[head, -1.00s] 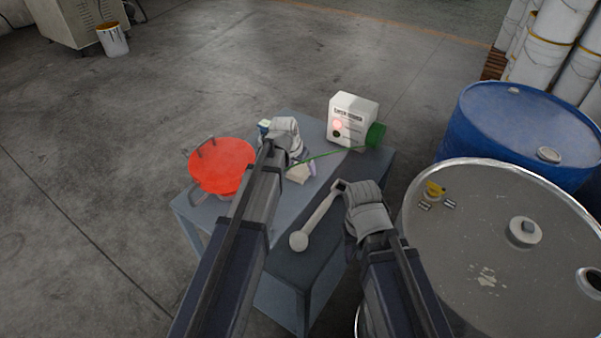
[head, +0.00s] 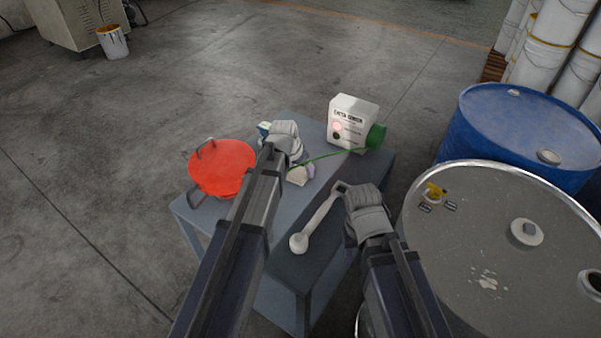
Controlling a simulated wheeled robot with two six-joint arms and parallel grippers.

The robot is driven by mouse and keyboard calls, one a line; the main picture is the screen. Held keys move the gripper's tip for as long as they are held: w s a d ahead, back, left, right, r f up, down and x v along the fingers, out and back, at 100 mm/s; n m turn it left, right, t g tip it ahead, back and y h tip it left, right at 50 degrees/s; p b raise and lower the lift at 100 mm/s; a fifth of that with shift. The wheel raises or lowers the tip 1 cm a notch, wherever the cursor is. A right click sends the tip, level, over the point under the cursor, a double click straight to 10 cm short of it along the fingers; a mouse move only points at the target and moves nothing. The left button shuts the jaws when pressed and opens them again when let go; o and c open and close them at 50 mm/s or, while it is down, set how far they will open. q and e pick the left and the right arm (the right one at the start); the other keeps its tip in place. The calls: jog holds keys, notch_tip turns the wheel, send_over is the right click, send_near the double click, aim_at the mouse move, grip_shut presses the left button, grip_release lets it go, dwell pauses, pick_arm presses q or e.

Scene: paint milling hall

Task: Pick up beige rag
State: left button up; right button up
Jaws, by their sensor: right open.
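A small beige rag (head: 298,176) lies crumpled on the grey table (head: 200,215), just below and right of my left gripper in the head view. My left gripper (head: 268,129) is over the far part of the table, and its fingers are mostly hidden behind its own wrist. I cannot see whether it touches anything. My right gripper (head: 340,186) is open over the right side of the table, close to the upper end of a pale grey tool (head: 318,222) with a rounded end.
A grey drum (head: 480,245) and blue drum (head: 520,125) crowd the right.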

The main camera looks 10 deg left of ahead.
aim_at(300, 171)
pick_arm(q)
jog(key=c, duration=0.8)
jog(key=shift+c, duration=0.2)
jog(key=shift+r, duration=0.1)
notch_tip(300, 171, up, 10)
jog(key=p, duration=1)
jog(key=shift+r, duration=0.2)
jog(key=o, duration=0.8)
jog(key=c, duration=0.7)
jog(key=shift+o, duration=0.2)
jog(key=shift+d, duration=0.1)
